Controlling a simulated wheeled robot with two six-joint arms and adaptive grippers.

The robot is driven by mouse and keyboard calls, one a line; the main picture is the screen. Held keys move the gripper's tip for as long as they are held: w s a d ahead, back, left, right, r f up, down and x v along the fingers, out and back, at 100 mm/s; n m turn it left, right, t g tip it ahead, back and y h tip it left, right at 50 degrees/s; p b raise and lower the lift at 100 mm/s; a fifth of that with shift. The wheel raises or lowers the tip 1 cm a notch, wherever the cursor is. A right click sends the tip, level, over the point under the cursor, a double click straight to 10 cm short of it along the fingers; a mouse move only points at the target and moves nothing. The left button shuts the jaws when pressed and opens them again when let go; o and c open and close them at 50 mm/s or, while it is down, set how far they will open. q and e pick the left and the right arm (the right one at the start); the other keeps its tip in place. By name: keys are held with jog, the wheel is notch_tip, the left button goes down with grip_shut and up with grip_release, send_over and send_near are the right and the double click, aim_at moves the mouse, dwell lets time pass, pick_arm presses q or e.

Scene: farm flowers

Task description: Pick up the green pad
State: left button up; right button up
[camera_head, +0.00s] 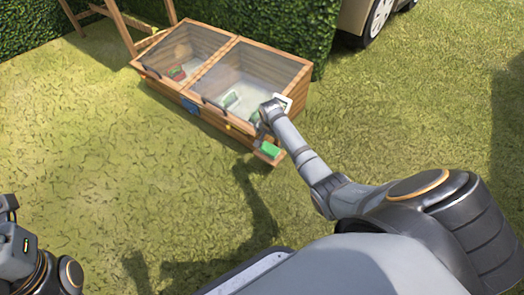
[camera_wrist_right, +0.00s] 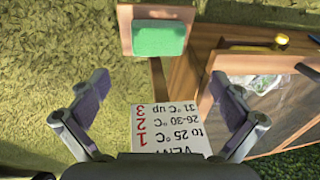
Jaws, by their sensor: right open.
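The green pad (camera_head: 270,150) lies on a small wooden ledge at the front right corner of a wooden cold frame (camera_head: 221,121). In the right wrist view the pad (camera_wrist_right: 158,38) is a rounded green rectangle at the top centre, on its wooden ledge (camera_wrist_right: 125,14). My right gripper (camera_wrist_right: 159,82) is open, with its fingers spread and the pad beyond their tips, apart from them. In the head view the right gripper (camera_head: 261,136) is small and partly hidden by my arm, close to the pad. My left arm shows at the lower left; its jaw state is unclear.
A white sign with printed temperatures (camera_wrist_right: 170,128) shows between the right fingers' bases. The cold frame has two clear lids (camera_head: 243,80). A blue item (camera_head: 190,105) is on its front. A hedge (camera_head: 240,20) and a vehicle (camera_head: 370,20) stand behind. Grass in front is clear.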

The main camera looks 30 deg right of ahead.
jog(key=b, duration=0.3)
send_over(270, 149)
jog(key=f, duration=0.5)
jog(key=shift+s+a, duration=0.4)
jog(key=b+x, duration=0.5)
jog(key=shift+s+f, duration=0.15)
jog(key=shift+f+b, duration=0.15)
jog(key=shift+b, duration=0.15)
jog(key=shift+r, duration=0.25)
jog(key=c, duration=0.8)
